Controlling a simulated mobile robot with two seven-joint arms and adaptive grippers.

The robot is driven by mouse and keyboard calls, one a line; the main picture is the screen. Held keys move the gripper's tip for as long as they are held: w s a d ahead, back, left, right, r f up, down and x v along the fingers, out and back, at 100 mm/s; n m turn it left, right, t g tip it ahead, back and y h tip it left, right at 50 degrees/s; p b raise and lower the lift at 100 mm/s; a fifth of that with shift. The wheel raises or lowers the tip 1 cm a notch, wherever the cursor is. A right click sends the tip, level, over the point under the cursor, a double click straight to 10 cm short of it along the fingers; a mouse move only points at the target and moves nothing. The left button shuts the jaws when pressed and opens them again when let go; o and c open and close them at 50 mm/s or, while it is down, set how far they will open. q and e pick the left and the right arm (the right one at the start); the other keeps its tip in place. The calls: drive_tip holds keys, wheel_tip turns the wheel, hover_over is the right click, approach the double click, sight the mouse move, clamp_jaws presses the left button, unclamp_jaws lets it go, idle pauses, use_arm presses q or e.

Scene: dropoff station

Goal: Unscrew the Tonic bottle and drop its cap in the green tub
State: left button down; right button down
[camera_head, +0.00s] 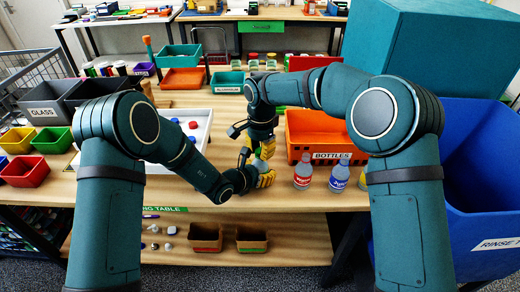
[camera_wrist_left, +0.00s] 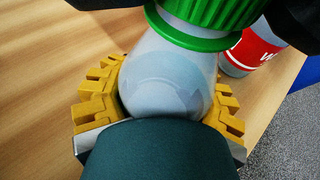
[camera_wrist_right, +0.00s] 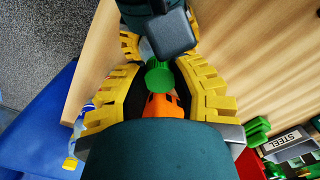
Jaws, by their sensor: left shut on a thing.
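A clear bottle with a ribbed green cap (camera_wrist_left: 208,10) stands in the left wrist view; its label is hidden. My left gripper (camera_head: 262,177) is shut around the bottle's body (camera_wrist_left: 170,82), low over the front of the table. My right gripper (camera_head: 262,148) is above it, pointing down. In the right wrist view the green cap (camera_wrist_right: 159,76) sits between the right fingers, which look apart from it. A small green tub (camera_head: 53,140) stands at the left of the table, between yellow and red tubs.
Bottles with red (camera_head: 303,172) and blue (camera_head: 339,177) labels stand right of my grippers, before the orange BOTTLES crate (camera_head: 310,130). A white tray (camera_head: 203,118) with caps lies behind my left arm. A blue bin (camera_head: 480,165) is at right.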

idle(0.3)
drive_tip(key=n, duration=0.3)
idle(0.3)
drive_tip(key=c, duration=0.9)
unclamp_jaws()
drive_tip(key=shift+r, duration=0.15)
